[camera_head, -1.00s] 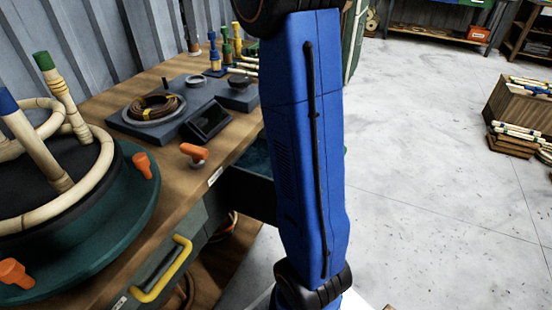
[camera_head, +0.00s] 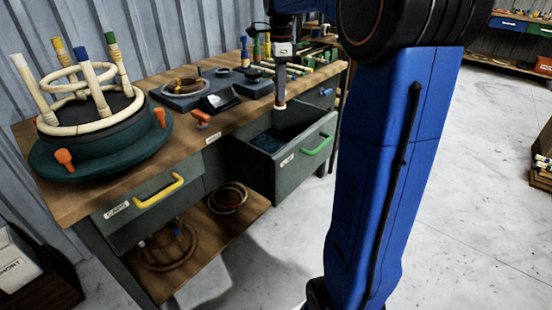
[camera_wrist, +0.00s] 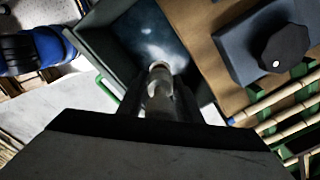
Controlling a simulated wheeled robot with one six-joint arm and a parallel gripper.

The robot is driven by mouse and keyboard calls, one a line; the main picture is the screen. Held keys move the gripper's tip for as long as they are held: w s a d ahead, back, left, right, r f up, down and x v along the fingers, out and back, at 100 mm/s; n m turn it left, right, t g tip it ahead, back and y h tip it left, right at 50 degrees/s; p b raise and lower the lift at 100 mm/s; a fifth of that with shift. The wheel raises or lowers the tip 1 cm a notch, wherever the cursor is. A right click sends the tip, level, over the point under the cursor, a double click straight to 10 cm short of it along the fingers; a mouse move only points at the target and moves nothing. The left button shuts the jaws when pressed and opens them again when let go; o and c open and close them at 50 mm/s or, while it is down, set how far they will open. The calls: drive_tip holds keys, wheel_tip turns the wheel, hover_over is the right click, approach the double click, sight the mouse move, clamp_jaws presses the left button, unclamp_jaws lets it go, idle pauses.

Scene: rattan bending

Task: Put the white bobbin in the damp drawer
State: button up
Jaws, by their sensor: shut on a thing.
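The damp drawer (camera_head: 290,166) is pulled open at the right part of the workbench, with a green handle and a dark blue lining inside. My gripper (camera_head: 280,106) points down above the open drawer, near its back-left side. In the wrist view my gripper (camera_wrist: 160,92) is shut on a small pale piece, which looks like the white bobbin (camera_wrist: 159,68). Below it are the drawer's dark wall (camera_wrist: 96,42) and its blue, shiny bottom. The bobbin is mostly hidden by the fingers, and its height above the drawer bottom is hard to tell.
The workbench (camera_head: 85,198) carries a round teal turntable (camera_head: 60,165) with a rattan frame, a grey tool block (camera_head: 185,98) and coloured pegs at the back. A drawer with a yellow handle (camera_head: 158,191) is at left. Open floor lies to the right.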

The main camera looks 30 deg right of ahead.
drive_tip(key=f, duration=2.2)
drive_tip(key=shift+s+d, duration=0.1)
drive_tip(key=shift+s, duration=0.1)
drive_tip(key=o, duration=1.1)
drive_tip(key=shift+f, duration=0.1)
